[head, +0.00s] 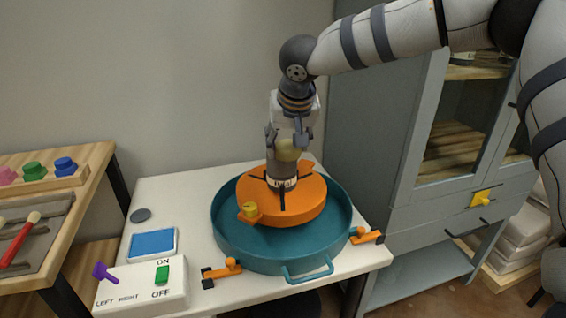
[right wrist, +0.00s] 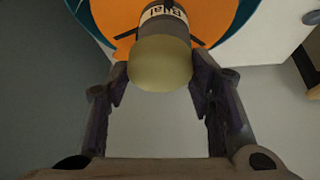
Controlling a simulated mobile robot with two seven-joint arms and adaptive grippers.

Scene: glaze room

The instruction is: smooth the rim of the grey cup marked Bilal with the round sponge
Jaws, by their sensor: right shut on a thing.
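The grey cup marked Bilal (head: 284,180) stands upright on the orange wheel head (head: 315,205), its label facing the head camera. It also shows in the right wrist view (right wrist: 178,18). The pale yellow round sponge (head: 289,151) is at the top of the cup, and in the right wrist view (right wrist: 160,64) it covers the rim. I cannot tell whether it touches the rim. My right gripper (head: 287,143) points down over the cup, shut on the sponge, with a finger on each side of it (right wrist: 158,78). My left gripper is in neither view.
A teal basin (head: 222,237) surrounds the wheel head. A switch box (head: 135,296) with a purple lever and green switch, a blue pad (head: 153,243) and a grey disc (head: 141,215) are left. A cabinet (head: 380,130) stands right.

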